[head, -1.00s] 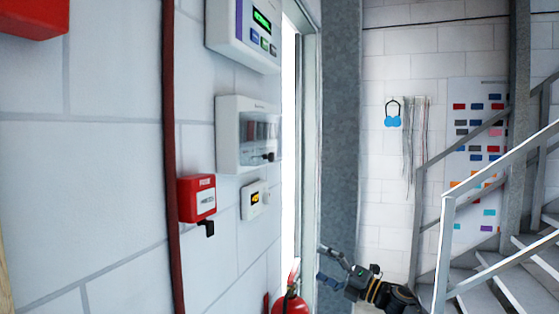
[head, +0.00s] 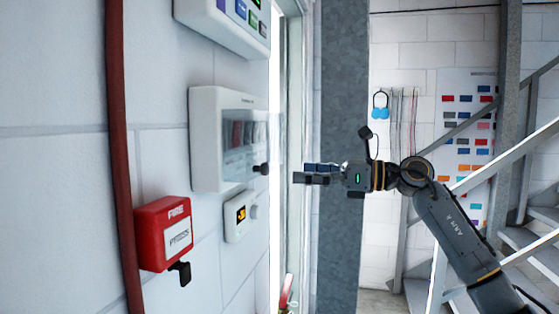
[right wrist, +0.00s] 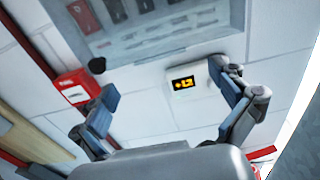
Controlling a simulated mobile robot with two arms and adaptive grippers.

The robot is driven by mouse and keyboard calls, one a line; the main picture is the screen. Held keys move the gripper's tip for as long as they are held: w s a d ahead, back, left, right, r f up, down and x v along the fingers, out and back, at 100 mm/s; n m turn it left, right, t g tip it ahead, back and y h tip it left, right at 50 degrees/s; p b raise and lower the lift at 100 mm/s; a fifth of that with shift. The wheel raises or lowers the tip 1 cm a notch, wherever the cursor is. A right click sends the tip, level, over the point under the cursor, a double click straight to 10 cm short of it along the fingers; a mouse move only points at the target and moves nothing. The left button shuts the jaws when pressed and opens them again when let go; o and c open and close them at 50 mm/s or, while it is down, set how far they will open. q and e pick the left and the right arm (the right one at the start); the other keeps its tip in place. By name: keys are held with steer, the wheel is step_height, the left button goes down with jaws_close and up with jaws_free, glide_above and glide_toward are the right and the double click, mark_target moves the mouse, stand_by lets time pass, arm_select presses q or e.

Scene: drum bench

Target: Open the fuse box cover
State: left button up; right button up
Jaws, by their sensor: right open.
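The fuse box (head: 205,140) is a white wall box in the head view. Its clear cover (head: 244,137) is shut over a row of breakers, with a dark knob (head: 262,169) at its lower right edge. My right gripper (head: 298,175) is open and empty, to the right of the knob and apart from it. In the right wrist view the clear cover (right wrist: 160,35) spans the top and the knob (right wrist: 97,65) shows at left. The open fingers of the right gripper (right wrist: 175,118) lie below them. My left gripper is not in view.
A red fire call point (head: 164,233) sits below left of the box. A small thermostat-like unit (head: 238,216) is just below it. A control panel (head: 228,22) hangs above. A door frame (head: 290,110) and stairs stand to the right.

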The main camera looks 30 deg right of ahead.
mark_target(275, 170)
steer(key=p+x, duration=0.1)
steer(key=x, duration=0.4)
steer(key=shift+a+p, duration=0.1)
steer(key=shift+p, duration=0.3)
steer(key=shift+r, duration=0.1)
steer(key=c, duration=1.7)
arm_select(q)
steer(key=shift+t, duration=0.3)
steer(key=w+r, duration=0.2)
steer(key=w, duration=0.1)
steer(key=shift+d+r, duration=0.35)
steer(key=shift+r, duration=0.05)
